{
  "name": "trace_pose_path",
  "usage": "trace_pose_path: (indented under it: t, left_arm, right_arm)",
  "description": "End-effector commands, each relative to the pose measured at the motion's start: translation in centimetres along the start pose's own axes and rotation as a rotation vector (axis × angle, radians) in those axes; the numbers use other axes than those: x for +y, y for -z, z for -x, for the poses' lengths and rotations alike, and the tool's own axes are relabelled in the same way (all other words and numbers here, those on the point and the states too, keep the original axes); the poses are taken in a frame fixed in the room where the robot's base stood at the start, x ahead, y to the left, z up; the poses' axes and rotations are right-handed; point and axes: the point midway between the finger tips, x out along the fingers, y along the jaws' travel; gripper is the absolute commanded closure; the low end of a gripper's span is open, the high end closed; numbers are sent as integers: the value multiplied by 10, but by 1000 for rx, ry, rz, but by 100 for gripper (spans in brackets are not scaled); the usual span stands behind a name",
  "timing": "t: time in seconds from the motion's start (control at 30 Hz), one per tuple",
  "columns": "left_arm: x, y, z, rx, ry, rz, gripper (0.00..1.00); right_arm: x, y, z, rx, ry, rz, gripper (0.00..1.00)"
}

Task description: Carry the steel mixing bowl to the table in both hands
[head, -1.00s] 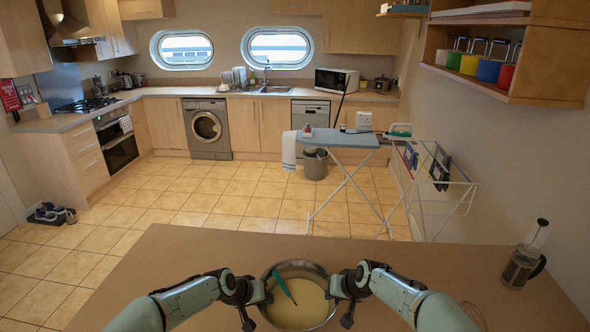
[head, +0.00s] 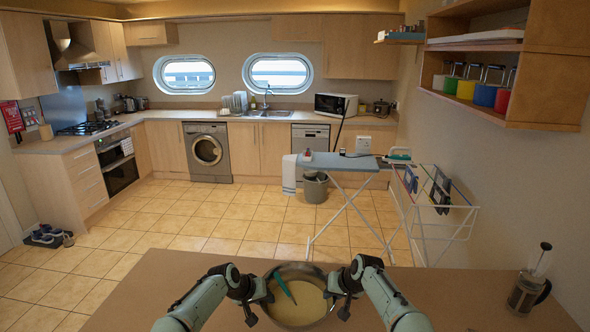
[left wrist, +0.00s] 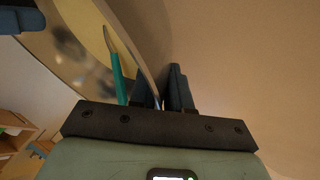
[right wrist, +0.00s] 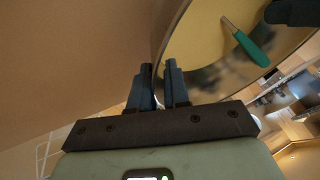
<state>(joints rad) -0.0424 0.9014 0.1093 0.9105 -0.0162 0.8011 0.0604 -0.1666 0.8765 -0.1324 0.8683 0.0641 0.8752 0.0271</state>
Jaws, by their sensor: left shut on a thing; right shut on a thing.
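The steel mixing bowl (head: 324,318) is low in the middle of the head view, over the brown table (head: 430,295). It holds a pale yellow mixture (head: 300,307) and a teal-handled utensil (head: 285,287) leaning inside. My left gripper (head: 264,292) is shut on the bowl's left rim; the left wrist view shows the bowl wall (left wrist: 120,25) running between its fingers (left wrist: 160,90). My right gripper (head: 332,290) is shut on the right rim, beside the wall (right wrist: 215,75) in the right wrist view. The bowl looks roughly level. Its underside is hidden, so I cannot tell whether it touches the table.
A French press (head: 527,292) stands at the table's right. The tabletop between it and the bowl looks mostly clear. Beyond the table are an ironing board (head: 340,162), a drying rack (head: 440,205) and open tiled floor (head: 190,215). Shelves (head: 545,90) jut from the right wall.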

Motion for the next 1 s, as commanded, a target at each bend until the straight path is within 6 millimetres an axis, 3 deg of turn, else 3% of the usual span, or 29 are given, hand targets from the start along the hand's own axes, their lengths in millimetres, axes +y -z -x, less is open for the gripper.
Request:
trace_pose_path:
  t: [0.17,0.53,1.0]
  left_arm:
    - [4,12,0,10,-5,0,100]
    - [4,18,0,9,-5,1,100]
    - [16,4,31,11,-6,-1,100]
  right_arm:
    - [1,7,-4,-6,-3,1,100]
    - [0,14,-4,-5,-4,1,100]
    - [-8,-1,27,-5,-3,3,100]
